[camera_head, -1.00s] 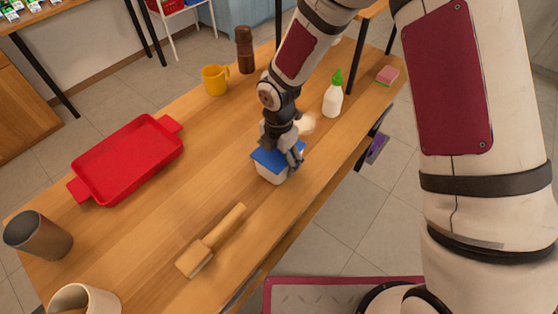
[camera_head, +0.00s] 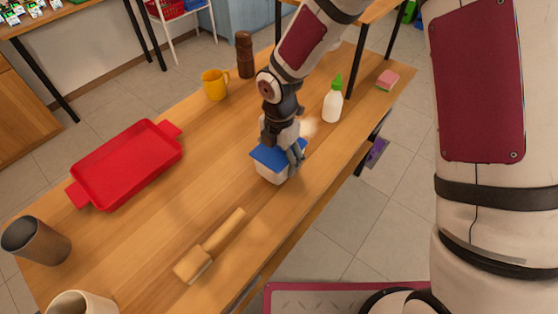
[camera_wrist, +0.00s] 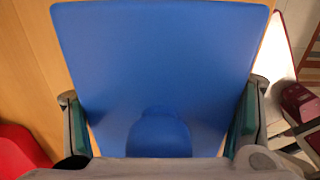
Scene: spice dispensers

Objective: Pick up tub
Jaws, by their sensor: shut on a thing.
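The tub (camera_head: 270,173) has a white body and a blue lid, and it is at the middle of the wooden table in the head view. My gripper (camera_head: 286,158) is over the tub from above, with its fingers down along the tub's sides. In the wrist view the blue lid (camera_wrist: 155,75) fills most of the picture, and my gripper (camera_wrist: 165,125) has a finger pressed at each side of it. My gripper is shut on the tub. I cannot tell whether the tub's base touches the table. Part of the lid is hidden under my gripper.
A red tray (camera_head: 128,165) lies to the left. A white bottle with a green cap (camera_head: 333,103) stands behind right. A yellow mug (camera_head: 215,85) and a brown grinder (camera_head: 245,55) stand at the back. Table (camera_head: 150,240) between them is bare.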

